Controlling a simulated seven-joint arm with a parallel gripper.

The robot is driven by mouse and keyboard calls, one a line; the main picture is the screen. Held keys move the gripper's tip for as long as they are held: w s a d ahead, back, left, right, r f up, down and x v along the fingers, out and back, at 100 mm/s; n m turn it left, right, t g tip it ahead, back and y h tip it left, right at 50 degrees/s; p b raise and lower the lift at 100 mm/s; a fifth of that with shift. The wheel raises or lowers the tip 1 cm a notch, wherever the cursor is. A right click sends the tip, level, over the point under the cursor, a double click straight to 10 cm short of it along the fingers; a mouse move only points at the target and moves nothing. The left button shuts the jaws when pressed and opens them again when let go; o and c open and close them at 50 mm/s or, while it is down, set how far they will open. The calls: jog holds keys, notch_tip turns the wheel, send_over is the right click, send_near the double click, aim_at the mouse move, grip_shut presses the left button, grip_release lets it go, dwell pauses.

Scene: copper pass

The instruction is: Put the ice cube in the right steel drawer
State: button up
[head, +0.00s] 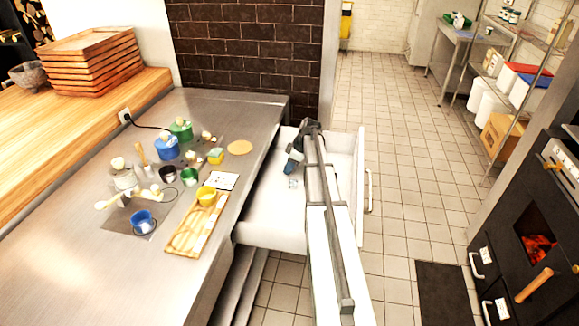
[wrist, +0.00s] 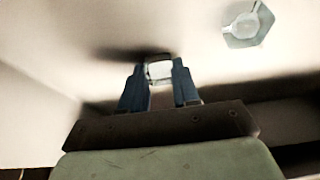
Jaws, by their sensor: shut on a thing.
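The ice cube (wrist: 159,70) is a small clear block between the blue fingertips of my gripper (wrist: 158,76) in the wrist view. My gripper is shut on it. In the head view my gripper (head: 289,171) is down inside the open, white-lined steel drawer (head: 262,215), which is pulled out from the counter's right side. The drawer's pale floor (wrist: 200,35) lies close below the cube, with a dark shadow beside it. I cannot tell if the cube touches the floor. In the head view I cannot make out the cube clearly between the fingers.
A clear six-sided piece (wrist: 243,23) lies on the drawer floor, apart from my gripper. The drawer's handle (head: 369,190) faces the tiled aisle. Much of the drawer floor is bare.

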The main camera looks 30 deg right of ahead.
jog(key=shift+f, duration=0.15)
jog(key=o, duration=1)
jog(key=v, duration=1.2)
jog(key=shift+o, duration=0.3)
